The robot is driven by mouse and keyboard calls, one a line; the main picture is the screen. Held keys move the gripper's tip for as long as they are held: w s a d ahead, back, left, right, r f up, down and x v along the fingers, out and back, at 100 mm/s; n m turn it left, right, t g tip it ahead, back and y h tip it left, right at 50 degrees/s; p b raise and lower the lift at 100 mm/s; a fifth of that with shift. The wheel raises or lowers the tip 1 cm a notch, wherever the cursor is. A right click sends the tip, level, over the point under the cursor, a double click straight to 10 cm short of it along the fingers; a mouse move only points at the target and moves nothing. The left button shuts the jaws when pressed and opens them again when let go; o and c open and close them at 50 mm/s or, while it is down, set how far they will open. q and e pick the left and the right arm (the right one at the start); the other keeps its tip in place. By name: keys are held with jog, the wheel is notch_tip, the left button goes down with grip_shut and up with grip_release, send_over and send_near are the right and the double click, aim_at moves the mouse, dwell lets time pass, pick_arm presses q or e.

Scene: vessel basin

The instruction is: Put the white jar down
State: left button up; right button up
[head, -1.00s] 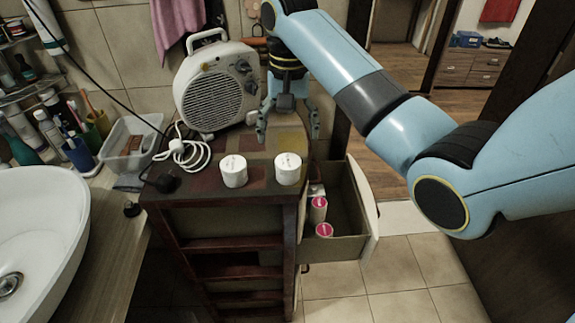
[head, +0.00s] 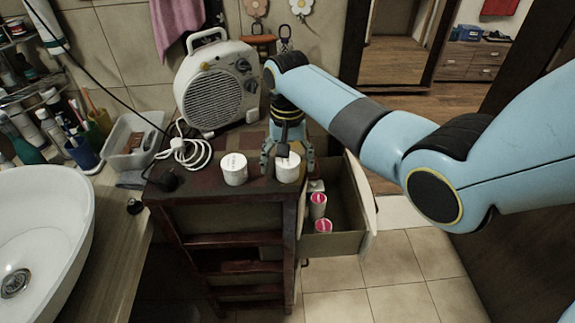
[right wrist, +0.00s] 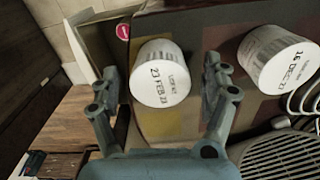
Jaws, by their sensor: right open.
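Two white jars stand upright on top of the dark wooden cabinet (head: 205,186): a left one (head: 234,169) and a right one (head: 288,170) near the drawer side. My right gripper (head: 287,163) is open, with its fingers on either side of the right jar. In the right wrist view the right jar (right wrist: 160,75), marked 23 FEB 23, sits between the spread fingertips (right wrist: 168,80); a gap shows beside the right finger. The left jar (right wrist: 280,60) stands apart, outside the fingers. My left gripper is not in view.
An open drawer (head: 345,240) on the cabinet's right holds pink-topped containers (head: 319,204). A fan heater (head: 215,88) with a coiled white cord (head: 186,150) stands behind the jars. A washbasin (head: 50,220) and a clear tray (head: 130,140) are at left.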

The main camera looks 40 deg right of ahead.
jog(key=shift+c, duration=0.4)
jog(key=c, duration=1.3)
jog(key=shift+r, duration=0.15)
